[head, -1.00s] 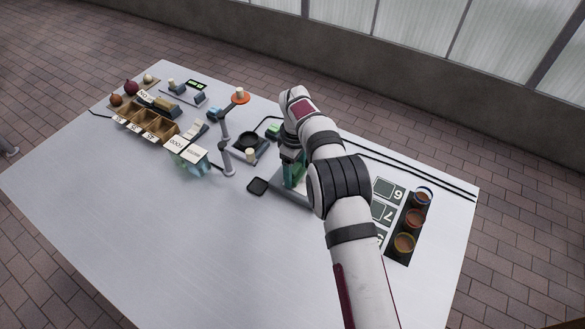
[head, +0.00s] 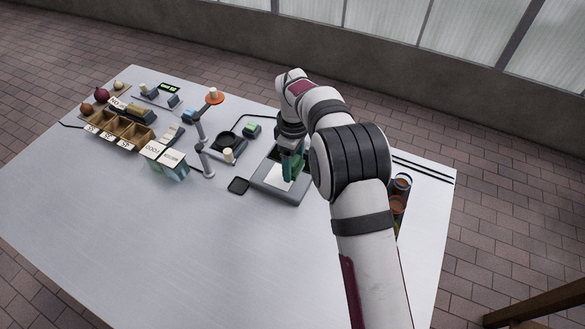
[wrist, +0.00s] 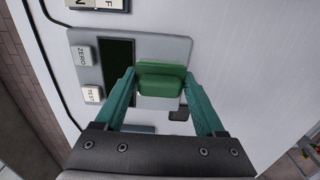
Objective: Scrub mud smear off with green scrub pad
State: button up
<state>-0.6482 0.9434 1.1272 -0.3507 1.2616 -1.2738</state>
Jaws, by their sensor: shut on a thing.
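My gripper (wrist: 160,78) has teal fingers and is shut on the green scrub pad (wrist: 161,84). The pad is gripped by its sides between the fingertips. My gripper also shows in the head view (head: 291,168), over a grey device with a pale plate (head: 265,188). In the wrist view this device (wrist: 177,44) has a dark screen and buttons marked ZERO and TEST. The pad is over the device's pale area; I cannot tell whether it touches. I cannot make out the mud smear; the pad or fingers may hide it.
A small black square (head: 238,186) lies left of the device. A jointed stand with an orange top (head: 214,97), a black round dish (head: 229,140) and a wooden compartment box (head: 125,130) stand farther left. Cups (head: 401,184) are partly behind my arm. The front table is clear.

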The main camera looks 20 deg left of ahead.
jog(key=shift+r, duration=1.85)
